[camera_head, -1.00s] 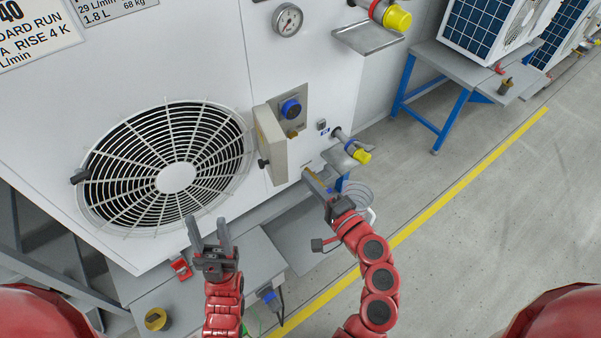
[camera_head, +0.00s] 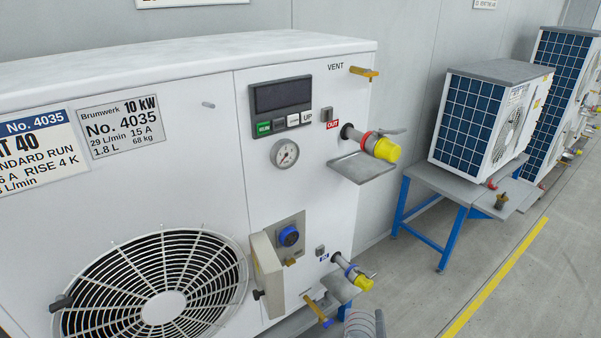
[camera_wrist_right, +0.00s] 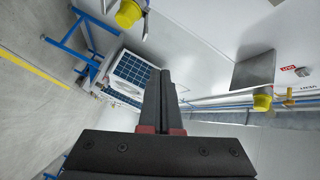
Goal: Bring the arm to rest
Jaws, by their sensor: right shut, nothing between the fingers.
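My right gripper (camera_wrist_right: 163,102) shows in the right wrist view, its two dark fingers together with nothing between them. It points into free space, with the neighbouring unit and its blue stand beyond the fingertips. I cannot make out the right gripper in the head view. My left gripper is in neither current view. The white pump unit (camera_head: 215,190) fills the left of the head view, with its fan grille (camera_head: 165,305), gauge (camera_head: 285,153) and yellow-capped outlet (camera_head: 386,149).
A drip tray (camera_head: 362,168) juts out under the outlet. A lower yellow-capped port (camera_head: 363,283) and a brass valve (camera_head: 318,310) stick out below. A clear ribbed vessel (camera_head: 365,325) is cut off at the bottom edge. A blue stand (camera_head: 440,240) carries another unit. Grey floor is free at right.

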